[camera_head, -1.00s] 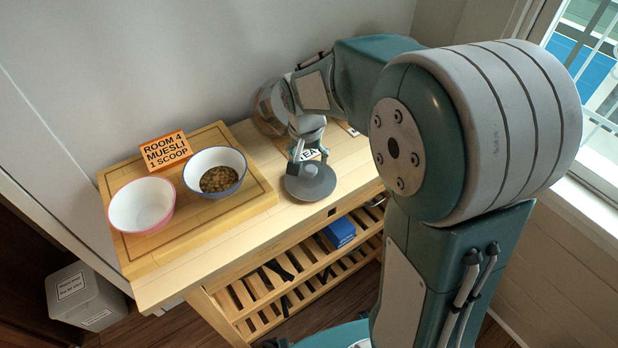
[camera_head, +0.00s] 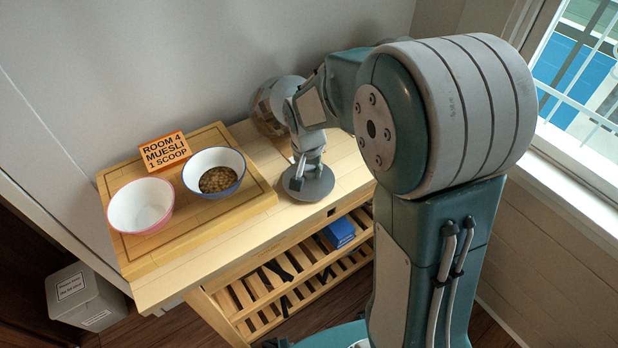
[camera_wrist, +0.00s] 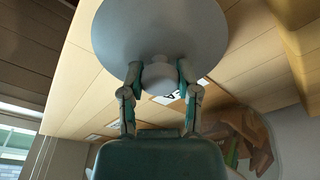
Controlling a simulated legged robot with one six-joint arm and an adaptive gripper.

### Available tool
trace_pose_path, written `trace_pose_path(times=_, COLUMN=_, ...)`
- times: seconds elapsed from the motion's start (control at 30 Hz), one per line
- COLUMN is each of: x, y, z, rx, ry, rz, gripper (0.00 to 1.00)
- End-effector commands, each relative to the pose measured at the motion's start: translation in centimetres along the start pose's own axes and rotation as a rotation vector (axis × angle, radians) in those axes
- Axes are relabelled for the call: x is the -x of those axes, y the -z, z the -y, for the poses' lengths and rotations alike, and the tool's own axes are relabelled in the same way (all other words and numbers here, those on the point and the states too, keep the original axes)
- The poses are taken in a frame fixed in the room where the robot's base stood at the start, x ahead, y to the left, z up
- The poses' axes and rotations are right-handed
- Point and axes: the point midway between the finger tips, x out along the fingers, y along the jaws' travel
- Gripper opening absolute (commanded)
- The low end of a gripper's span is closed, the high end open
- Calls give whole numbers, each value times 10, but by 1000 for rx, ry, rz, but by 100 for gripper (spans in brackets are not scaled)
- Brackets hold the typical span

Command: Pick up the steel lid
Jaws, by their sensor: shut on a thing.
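The steel lid (camera_head: 318,187) is a grey disc with a knob, over the front edge area of the wooden table. My gripper (camera_head: 300,180) is above it and its fingers are shut on the lid's knob. In the wrist view the lid (camera_wrist: 160,35) fills the top middle, and the gripper (camera_wrist: 158,80) has one finger on each side of the knob. Whether the lid touches the tabletop or hangs just above it, I cannot tell.
A wooden board (camera_head: 245,205) at the left of the table holds a pink-rimmed empty bowl (camera_head: 141,206), a blue-rimmed bowl (camera_head: 214,160) of muesli and an orange sign (camera_head: 165,150). A clear round container (camera_head: 268,105) stands behind my gripper. A blue box (camera_head: 340,231) lies on the shelf below.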

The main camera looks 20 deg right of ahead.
Motion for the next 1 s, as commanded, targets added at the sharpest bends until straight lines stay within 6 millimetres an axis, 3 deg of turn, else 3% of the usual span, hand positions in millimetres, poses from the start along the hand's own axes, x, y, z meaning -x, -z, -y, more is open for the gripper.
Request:
trace_pose_path(times=0.27, x=6, y=1, z=-1, rx=0, ry=-1, rz=2, gripper=0)
trace_pose_path(times=0.47, x=33, y=5, z=0, rx=0, ry=1, rz=-2, gripper=0)
trace_pose_path(times=0.8, x=103, y=-40, z=-15, rx=2, ry=2, rz=-2, gripper=0)
trace_pose_path(times=1.0, x=126, y=-78, z=-26, rx=2, ry=1, rz=-1, gripper=0)
